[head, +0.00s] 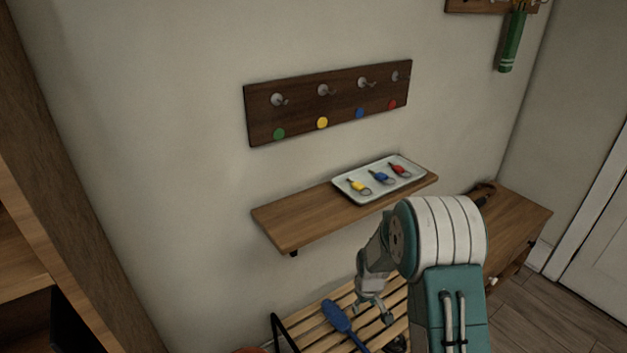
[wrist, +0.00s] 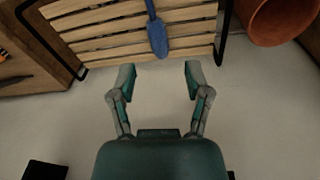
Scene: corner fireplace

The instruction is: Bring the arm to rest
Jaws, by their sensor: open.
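My gripper (head: 374,306) hangs low in front of the wall shelf, above the slatted bench, at the end of my bent arm. In the wrist view my gripper (wrist: 158,82) has its two fingers spread wide with nothing between them. The slatted wooden bench (wrist: 105,34) lies beyond the fingertips, with a blue brush-like item (wrist: 157,38) on it. The same blue item (head: 338,318) shows in the head view, just left of my gripper. My arm hides part of the bench.
A wall shelf (head: 290,222) bears a white tray (head: 352,194) with yellow, blue and red keys. A dark hook board (head: 300,108) with coloured dots hangs above. A wooden cabinet (head: 525,208) stands right. A terracotta pot (wrist: 275,22) stands beside the bench.

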